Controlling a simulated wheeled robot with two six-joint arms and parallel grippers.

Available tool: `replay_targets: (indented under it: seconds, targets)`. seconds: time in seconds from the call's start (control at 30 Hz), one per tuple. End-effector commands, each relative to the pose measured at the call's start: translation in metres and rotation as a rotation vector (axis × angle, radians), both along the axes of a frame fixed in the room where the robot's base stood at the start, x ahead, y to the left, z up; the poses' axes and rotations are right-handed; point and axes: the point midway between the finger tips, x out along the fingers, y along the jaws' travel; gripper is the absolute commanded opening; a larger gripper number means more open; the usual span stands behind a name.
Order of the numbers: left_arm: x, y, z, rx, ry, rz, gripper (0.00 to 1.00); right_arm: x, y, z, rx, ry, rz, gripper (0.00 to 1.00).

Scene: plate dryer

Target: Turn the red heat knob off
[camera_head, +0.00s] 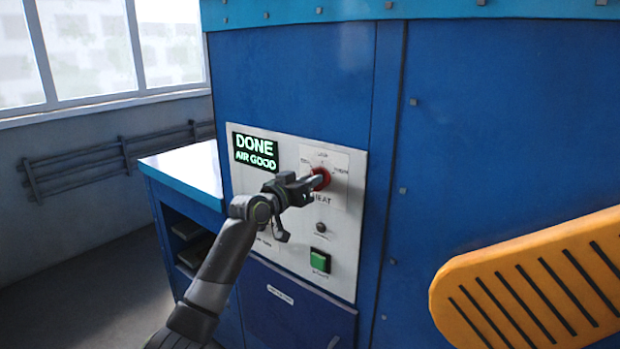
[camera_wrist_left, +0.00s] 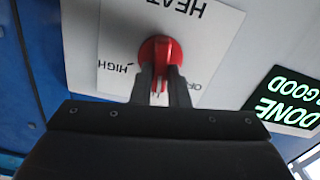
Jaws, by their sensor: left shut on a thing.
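The red heat knob (camera_head: 321,178) sits on a white control panel (camera_head: 344,256) on the front of the blue dryer, above the word HEAT. My left gripper (camera_head: 312,183) reaches it from the left and is shut on it. In the left wrist view the red knob (camera_wrist_left: 160,50) shows between the two fingertips of the left gripper (camera_wrist_left: 160,88). That view is turned upside down; the label HIGH is to the left of the knob and OFF is to its lower right, partly hidden by a finger. My right gripper is not in view.
A green-lit display (camera_head: 256,151) reads DONE, AIR GOOD. A small dark button (camera_head: 321,228) and a green button (camera_head: 320,261) are below the knob. A blue side counter (camera_head: 190,172) stands at the left. An orange slotted part (camera_head: 540,290) fills the lower right.

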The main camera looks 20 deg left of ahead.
Motion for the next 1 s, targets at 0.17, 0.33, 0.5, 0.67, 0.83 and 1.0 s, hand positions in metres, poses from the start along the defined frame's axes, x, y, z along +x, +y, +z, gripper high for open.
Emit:
replay_targets:
  seconds: [0.17,0.33,0.5,0.67,0.83,1.0]
  targets:
    - [0.0,0.001,0.002,-0.15,0.058,0.0,0.0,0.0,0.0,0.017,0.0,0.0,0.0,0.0]
    - [0.001,0.001,0.002,-0.303,0.114,0.0,0.0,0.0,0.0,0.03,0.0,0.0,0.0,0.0]
    - [0.001,0.002,0.001,-0.453,0.168,0.0,0.0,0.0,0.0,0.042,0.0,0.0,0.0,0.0]
    - [0.001,0.003,0.0,-0.578,0.212,0.002,0.0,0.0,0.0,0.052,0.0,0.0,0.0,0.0]
    - [0.001,0.003,-0.001,-0.686,0.253,0.001,0.0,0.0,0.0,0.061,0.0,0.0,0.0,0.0]
    - [0.001,0.004,-0.002,-0.763,0.279,0.001,0.0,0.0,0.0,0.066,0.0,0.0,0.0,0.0]
